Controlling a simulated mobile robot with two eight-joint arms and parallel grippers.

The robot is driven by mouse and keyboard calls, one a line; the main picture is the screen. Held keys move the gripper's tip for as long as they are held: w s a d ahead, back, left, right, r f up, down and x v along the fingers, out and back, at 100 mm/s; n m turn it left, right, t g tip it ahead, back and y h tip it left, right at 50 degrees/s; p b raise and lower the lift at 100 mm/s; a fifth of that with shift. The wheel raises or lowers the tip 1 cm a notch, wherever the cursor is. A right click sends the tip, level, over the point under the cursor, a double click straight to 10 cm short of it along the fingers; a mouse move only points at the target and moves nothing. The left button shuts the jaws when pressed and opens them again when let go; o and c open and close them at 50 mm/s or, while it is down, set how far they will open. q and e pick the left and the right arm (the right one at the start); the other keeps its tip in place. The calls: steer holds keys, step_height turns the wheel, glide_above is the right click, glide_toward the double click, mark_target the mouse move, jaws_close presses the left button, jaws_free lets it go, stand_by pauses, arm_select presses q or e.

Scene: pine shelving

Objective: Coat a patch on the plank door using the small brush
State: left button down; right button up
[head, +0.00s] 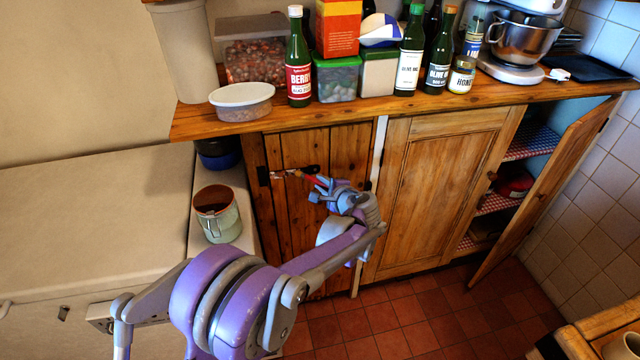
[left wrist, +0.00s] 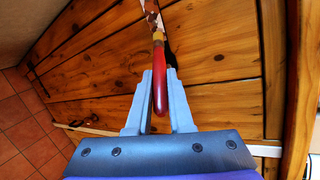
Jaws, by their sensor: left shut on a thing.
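The plank door (head: 282,225) is the dark-stained pine door at the left of the cupboard. My left gripper (head: 322,188) is in front of its upper part. In the left wrist view the fingers of my left gripper (left wrist: 159,100) are shut on the red handle of the small brush (left wrist: 159,75). The brush points away from the gripper toward the door boards; a yellowish ferrule shows above the handle. The brush tip lies by a pale, reddish streak near the black ironwork; whether it touches the wood is unclear. My right gripper is not in view.
Bottles, tubs and a stand mixer crowd the wooden worktop (head: 400,110) above. A cupboard door (head: 555,180) stands open at the right. The tiled floor (head: 400,325) in front looks clear.

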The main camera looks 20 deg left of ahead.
arm_select(q)
steer(key=s+a+b, duration=0.1)
steer(key=s+a, duration=0.3)
steer(key=a, duration=0.3)
steer(key=shift+s+a, duration=0.2)
steer(key=shift+a, duration=0.2)
stand_by(0.5)
steer(key=s+d, duration=0.3)
steer(key=s, duration=0.2)
stand_by(0.5)
steer(key=shift+s+d, duration=0.1)
steer(key=s, duration=0.1)
steer(key=s+d, duration=0.1)
steer(key=shift+s+d, duration=0.2)
steer(key=shift+s, duration=0.1)
steer(key=shift+d, duration=0.1)
stand_by(0.6)
